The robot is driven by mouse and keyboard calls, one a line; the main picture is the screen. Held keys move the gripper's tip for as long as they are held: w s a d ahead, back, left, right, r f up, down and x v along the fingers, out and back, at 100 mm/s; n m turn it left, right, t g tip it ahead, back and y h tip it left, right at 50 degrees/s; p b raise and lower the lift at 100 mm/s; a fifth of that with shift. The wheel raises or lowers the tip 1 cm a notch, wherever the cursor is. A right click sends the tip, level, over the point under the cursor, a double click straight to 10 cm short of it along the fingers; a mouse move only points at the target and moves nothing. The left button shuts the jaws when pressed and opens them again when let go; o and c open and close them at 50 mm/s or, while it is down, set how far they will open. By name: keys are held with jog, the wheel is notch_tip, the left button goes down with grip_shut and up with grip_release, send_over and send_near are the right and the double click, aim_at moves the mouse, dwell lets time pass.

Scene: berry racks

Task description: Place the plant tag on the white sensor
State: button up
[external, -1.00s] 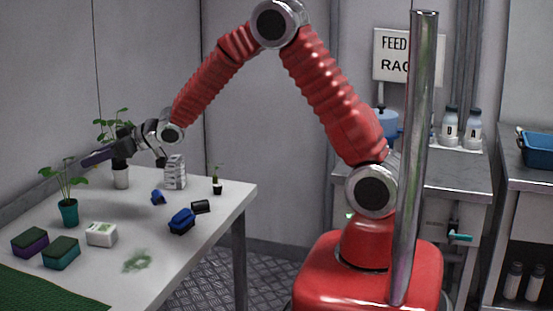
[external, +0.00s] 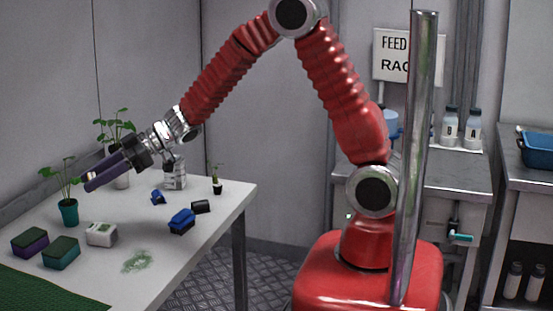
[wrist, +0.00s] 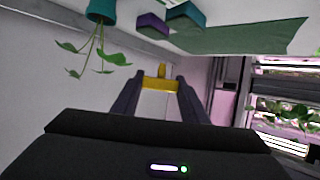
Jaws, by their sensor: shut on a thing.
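My gripper (external: 90,182) is shut on a small yellow piece, which I take to be the plant tag (wrist: 160,83); it lies across between the two dark fingers in the wrist view. In the external view the gripper points down to the left, above the table and apart from it. The white box with a greenish patch on top, which looks like the white sensor (external: 101,235), stands on the table below the gripper in the picture. I cannot make out the white sensor in the wrist view.
A teal pot with a plant (external: 68,211) stands close to the fingers. Purple (external: 30,244) and teal (external: 61,256) blocks with green tops lie left of the white box. Blue blocks (external: 181,221), a white stack (external: 174,180) and a green smear (external: 138,261) are to the right.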

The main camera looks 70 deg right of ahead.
jog(key=shift+f, duration=0.1)
send_over(102, 227)
jog(key=shift+f, duration=3.05)
jog(key=shift+f, duration=1.85)
jog(key=shift+f, duration=0.1)
jog(key=o, duration=1)
